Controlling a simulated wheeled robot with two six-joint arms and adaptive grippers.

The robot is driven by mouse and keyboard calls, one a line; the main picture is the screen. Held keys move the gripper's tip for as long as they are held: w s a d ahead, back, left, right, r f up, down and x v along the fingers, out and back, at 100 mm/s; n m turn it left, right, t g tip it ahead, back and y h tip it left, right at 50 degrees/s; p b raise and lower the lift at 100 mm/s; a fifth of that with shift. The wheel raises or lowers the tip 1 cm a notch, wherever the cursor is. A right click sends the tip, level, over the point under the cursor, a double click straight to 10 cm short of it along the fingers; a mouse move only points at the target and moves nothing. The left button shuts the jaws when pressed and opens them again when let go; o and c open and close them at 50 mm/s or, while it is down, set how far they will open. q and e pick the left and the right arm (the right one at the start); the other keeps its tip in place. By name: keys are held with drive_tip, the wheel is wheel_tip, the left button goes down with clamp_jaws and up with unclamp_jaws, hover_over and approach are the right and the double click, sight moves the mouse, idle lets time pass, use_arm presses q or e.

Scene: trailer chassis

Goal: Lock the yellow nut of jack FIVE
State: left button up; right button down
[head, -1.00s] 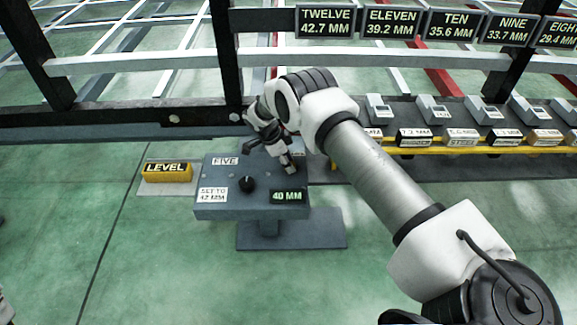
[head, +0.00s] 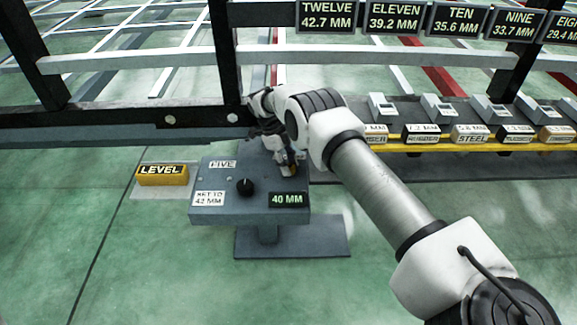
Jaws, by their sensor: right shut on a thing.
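The jack FIVE console (head: 225,180) is a grey box on a pedestal with a black knob (head: 245,187). Its label reads "SET TO 42 MM" and its display (head: 289,200) reads "40 MM". My right gripper (head: 287,168) points down at the back right of the console. It is shut on a small yellow-orange piece, apparently the yellow nut (head: 289,171), which is mostly hidden by the fingers. The jack itself is largely hidden behind my right arm. My left gripper is not in view.
A yellow LEVEL block (head: 162,174) lies on a pale plate left of the console. The dark chassis rail (head: 110,117) runs behind, with an upright post close to the gripper. A shelf with gauges and labelled blocks (head: 472,133) stands at right. The green floor in front is clear.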

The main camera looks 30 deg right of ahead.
idle(0.3)
drive_tip(key=c, duration=0.8)
unclamp_jaws()
drive_tip(key=shift+f, duration=0.1)
wheel_tip(320, 180, up, 10)
drive_tip(key=shift+r, duration=0.1)
